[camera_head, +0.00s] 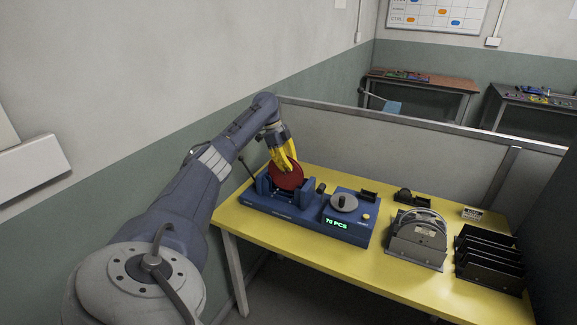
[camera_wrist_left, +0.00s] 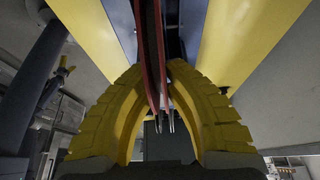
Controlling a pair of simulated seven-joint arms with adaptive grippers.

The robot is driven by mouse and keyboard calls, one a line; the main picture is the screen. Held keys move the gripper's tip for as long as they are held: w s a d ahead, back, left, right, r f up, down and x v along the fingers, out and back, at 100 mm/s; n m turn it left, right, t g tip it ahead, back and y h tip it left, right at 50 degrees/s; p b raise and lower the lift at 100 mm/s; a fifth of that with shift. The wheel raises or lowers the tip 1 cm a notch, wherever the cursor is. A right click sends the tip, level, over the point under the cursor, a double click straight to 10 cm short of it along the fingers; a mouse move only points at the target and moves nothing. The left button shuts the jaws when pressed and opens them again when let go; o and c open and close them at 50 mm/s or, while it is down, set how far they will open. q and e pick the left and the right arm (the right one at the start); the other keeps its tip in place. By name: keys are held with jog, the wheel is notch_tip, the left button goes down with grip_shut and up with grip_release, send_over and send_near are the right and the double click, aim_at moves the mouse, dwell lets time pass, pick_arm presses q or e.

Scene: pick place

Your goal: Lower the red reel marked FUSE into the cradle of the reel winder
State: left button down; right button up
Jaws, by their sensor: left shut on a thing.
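The red reel (camera_head: 287,177) stands on edge at the cradle of the blue reel winder (camera_head: 300,212), between its upright supports. Any FUSE marking is too small to read. My left gripper (camera_head: 284,157) has yellow fingers and is shut on the reel's upper edge from above. In the left wrist view the reel (camera_wrist_left: 149,60) shows as a thin red double edge between the yellow fingers (camera_wrist_left: 160,100). The reel's lower part is hidden by the winder, so I cannot tell whether it rests in the cradle. My right gripper is not in view.
The winder's display (camera_head: 349,223) reads 70 PCS. A grey round knob part (camera_head: 344,202) sits beside it. To the right on the yellow table (camera_head: 390,268) stand a grey machine (camera_head: 418,240) and a black slotted rack (camera_head: 490,262). A grey partition (camera_head: 420,148) runs behind.

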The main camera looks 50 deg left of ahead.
pick_arm(q)
jog(key=shift+f, duration=0.9)
jog(key=c, duration=1)
grip_release()
jog(key=shift+c, duration=0.2)
jog(key=shift+r, duration=0.1)
jog(key=shift+r, duration=3.95)
